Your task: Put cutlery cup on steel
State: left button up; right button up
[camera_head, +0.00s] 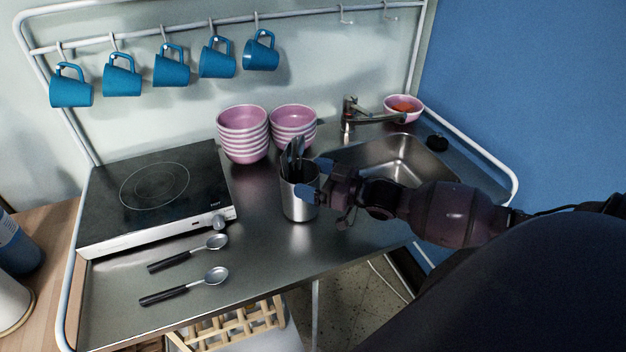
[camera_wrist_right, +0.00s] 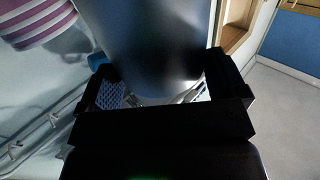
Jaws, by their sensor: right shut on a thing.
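The cutlery cup (camera_head: 299,203) is a shiny metal cylinder with dark-handled utensils standing in it. It is upright at the middle of the steel counter (camera_head: 262,235), and I cannot tell whether its base touches the steel. My right gripper (camera_head: 311,180) comes in from the right and is shut on the cup near its rim. In the right wrist view the cup (camera_wrist_right: 150,45) fills the space between the fingers of the right gripper (camera_wrist_right: 165,90). My left gripper is not in view.
Stacks of pink bowls (camera_head: 243,135) stand behind the cup. A hot plate (camera_head: 156,195) is at the left, with two spoons (camera_head: 190,290) in front of it. The sink (camera_head: 393,160) is at the right. Blue mugs (camera_head: 171,68) hang above. Bare steel lies in front of the cup.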

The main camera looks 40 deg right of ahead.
jog(key=shift+f, duration=0.45)
jog(key=shift+s+f, duration=0.3)
jog(key=shift+f, duration=0.2)
jog(key=o, duration=0.9)
jog(key=shift+a+f, duration=0.1)
jog(key=shift+f, duration=0.1)
jog(key=shift+o, duration=0.2)
jog(key=shift+r, duration=0.1)
jog(key=shift+w+r, duration=0.1)
jog(key=shift+r, duration=0.3)
jog(key=v, duration=1.1)
jog(key=shift+s+d+r, duration=0.3)
jog(key=shift+d+r, duration=0.05)
jog(key=shift+r, duration=0.05)
